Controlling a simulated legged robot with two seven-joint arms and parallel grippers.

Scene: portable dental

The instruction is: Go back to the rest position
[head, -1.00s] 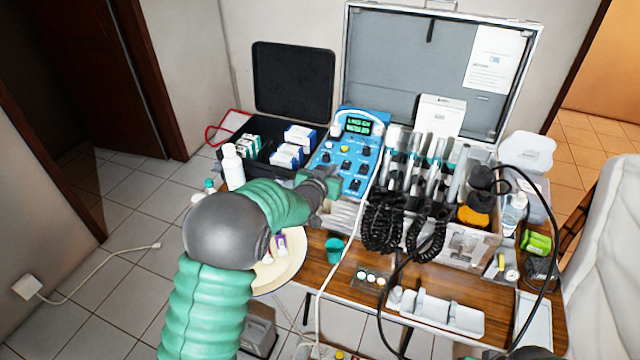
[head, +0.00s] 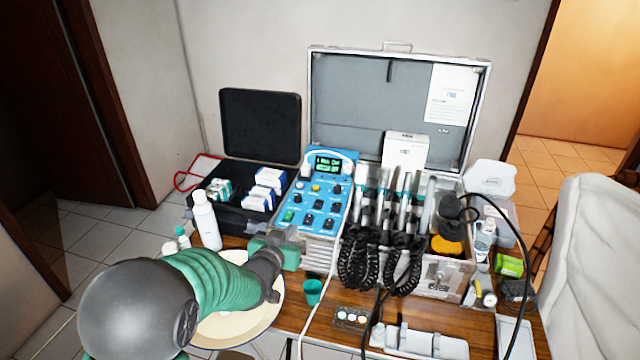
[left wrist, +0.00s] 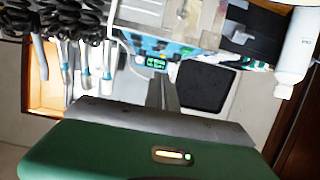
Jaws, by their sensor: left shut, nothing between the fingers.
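My left gripper (head: 290,236) is shut and empty in the head view. It is in front of the lower edge of the blue control unit (head: 318,195), whose lit green display faces me. In the left wrist view my left gripper's closed fingers (left wrist: 162,92) point up toward the same blue unit (left wrist: 165,48). I cannot tell from these views whether the fingers touch the unit. My right gripper is not in view.
The open metal case (head: 480,95) with coiled-cord handpieces stands right of the blue unit. A black case (head: 238,222) with small boxes and a white bottle (head: 206,220) are left. A green cup (head: 312,291) and a round cream tray (head: 240,325) are near my forearm. A white chair is at right.

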